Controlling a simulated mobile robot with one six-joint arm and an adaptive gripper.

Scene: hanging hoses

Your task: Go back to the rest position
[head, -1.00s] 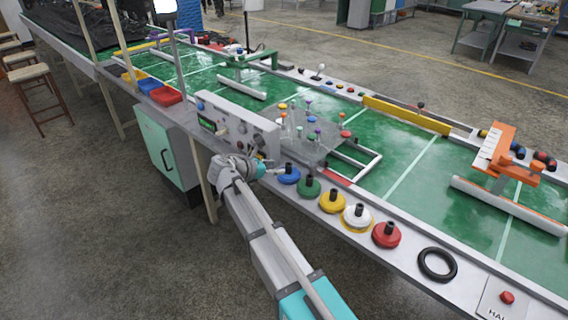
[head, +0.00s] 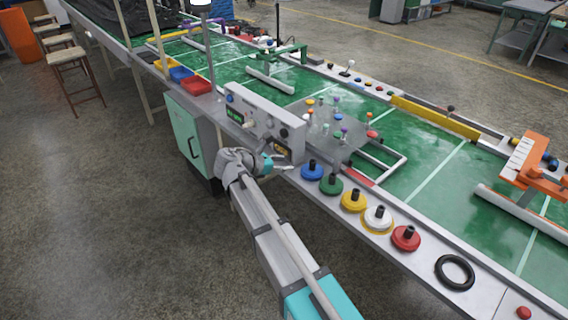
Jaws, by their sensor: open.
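My gripper (head: 284,167) is at the end of my grey and teal arm, over the near edge of the long green bench. It looks small and partly hidden by my wrist. Its fingers point right, just left of the blue round knob and in front of the control panel. I see nothing held in it.
A grey control panel (head: 262,122) stands right behind my wrist. Blue (head: 311,171), green (head: 331,185), yellow (head: 353,201), white (head: 377,219) and red (head: 405,239) knobs line the near edge, with a black ring (head: 455,272) beyond. A teal cabinet (head: 187,138) stands below.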

